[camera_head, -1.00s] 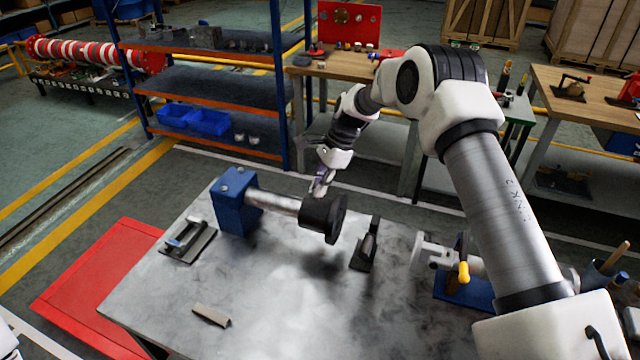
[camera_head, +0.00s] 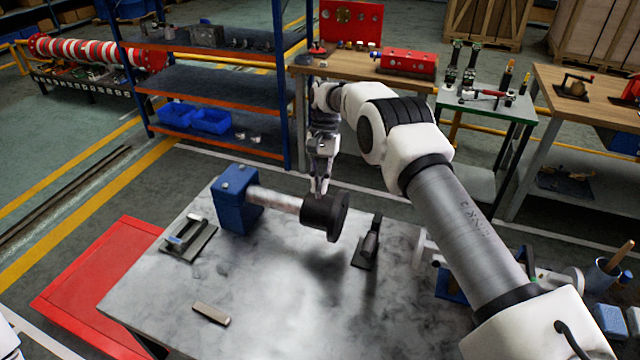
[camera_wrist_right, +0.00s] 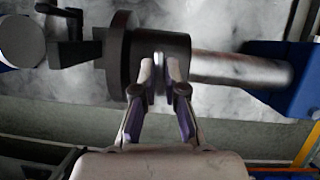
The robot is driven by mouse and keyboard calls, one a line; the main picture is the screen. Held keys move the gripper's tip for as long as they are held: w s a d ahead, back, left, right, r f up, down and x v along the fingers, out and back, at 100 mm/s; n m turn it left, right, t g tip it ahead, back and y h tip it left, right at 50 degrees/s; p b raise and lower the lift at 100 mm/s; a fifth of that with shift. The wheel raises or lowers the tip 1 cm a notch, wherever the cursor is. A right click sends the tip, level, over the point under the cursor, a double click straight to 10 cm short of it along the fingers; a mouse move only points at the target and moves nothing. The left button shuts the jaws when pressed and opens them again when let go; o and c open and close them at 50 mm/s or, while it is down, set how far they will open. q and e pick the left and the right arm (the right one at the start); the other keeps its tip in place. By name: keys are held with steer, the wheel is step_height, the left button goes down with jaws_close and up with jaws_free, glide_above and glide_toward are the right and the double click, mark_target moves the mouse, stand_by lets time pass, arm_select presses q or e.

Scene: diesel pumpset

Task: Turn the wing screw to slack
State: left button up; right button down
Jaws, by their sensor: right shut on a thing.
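A black flanged hub (camera_head: 322,212) sits on the end of a bare steel shaft (camera_head: 276,198), which a blue block (camera_head: 236,200) holds at its other end. The hub also shows in the right wrist view (camera_wrist_right: 180,58). My right gripper (camera_head: 319,187) points down at the top of the hub. In the right wrist view its two fingers (camera_wrist_right: 158,78) are shut on the small grey wing screw (camera_wrist_right: 159,62) at the hub's edge. The fingers hide most of the screw. My left gripper is out of view.
On the metal table (camera_head: 270,310) stand a black bracket (camera_head: 368,245), a small tool on a dark plate (camera_head: 187,240) and a small bar (camera_head: 211,313). The table's front middle is clear. A blue-orange shelf (camera_head: 215,80) stands behind.

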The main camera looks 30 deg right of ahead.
steer(key=n+h, duration=0.1)
steer(key=n, duration=0.1)
steer(key=n+h, duration=0.1)
steer(key=n, duration=0.2)
steer(key=shift+a+f+n+g+b, duration=0.2)
steer(key=shift+n+g+b, duration=0.1)
steer(key=shift+g, duration=0.1)
steer(key=n+h, duration=0.2)
steer(key=n, duration=0.3)
steer(key=shift+r+n, duration=0.15)
steer(key=shift+n, duration=0.25)
steer(key=c, duration=1.2)
jaws_free()
steer(key=shift+c, duration=0.2)
step_height(320, 180, up, 10)
steer(key=shift+w+p, duration=0.1)
steer(key=shift+p, duration=0.2)
